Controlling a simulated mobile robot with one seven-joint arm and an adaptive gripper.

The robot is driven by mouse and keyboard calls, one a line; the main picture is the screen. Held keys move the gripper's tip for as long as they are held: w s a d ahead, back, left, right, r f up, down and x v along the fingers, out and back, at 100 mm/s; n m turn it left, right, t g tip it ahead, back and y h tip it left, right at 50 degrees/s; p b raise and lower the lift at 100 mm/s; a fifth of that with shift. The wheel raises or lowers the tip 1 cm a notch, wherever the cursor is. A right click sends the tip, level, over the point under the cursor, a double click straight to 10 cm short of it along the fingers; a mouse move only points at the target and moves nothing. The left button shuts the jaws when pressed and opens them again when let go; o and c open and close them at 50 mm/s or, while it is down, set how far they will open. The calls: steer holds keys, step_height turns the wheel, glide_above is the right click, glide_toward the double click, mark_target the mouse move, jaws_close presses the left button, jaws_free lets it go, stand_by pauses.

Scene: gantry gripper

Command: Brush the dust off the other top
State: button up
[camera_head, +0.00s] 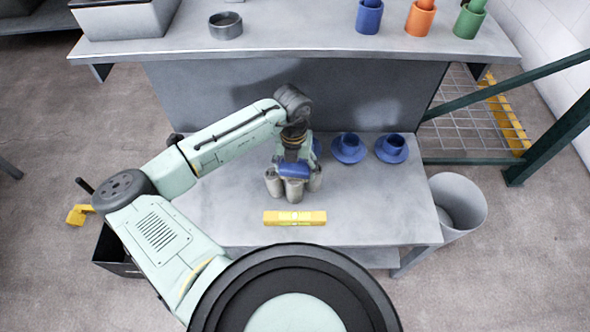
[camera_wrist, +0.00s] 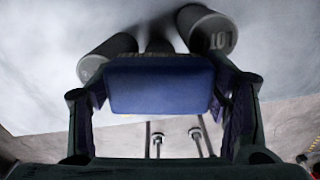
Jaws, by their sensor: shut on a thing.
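My gripper (camera_head: 293,158) is shut on a blue block (camera_head: 294,170), which looks like the back of a brush. In the wrist view the blue block (camera_wrist: 160,88) sits between both fingers, with a dark strip, perhaps bristles, behind it. Grey cylinders stand close together on the lower bench under my gripper: a left one (camera_head: 272,183), a middle one (camera_head: 293,190) and a right one (camera_head: 316,180). Whether the brush touches a top is unclear. Dust cannot be made out.
A yellow bar (camera_head: 295,218) lies on the lower bench (camera_head: 375,215) in front of the cylinders. A grey bin (camera_head: 462,200) is beside the bench. The raised shelf (camera_head: 290,40) is behind.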

steer(key=shift+f, duration=0.15)
steer(key=shift+r+p, duration=2.2)
steer(key=shift+r, duration=0.9)
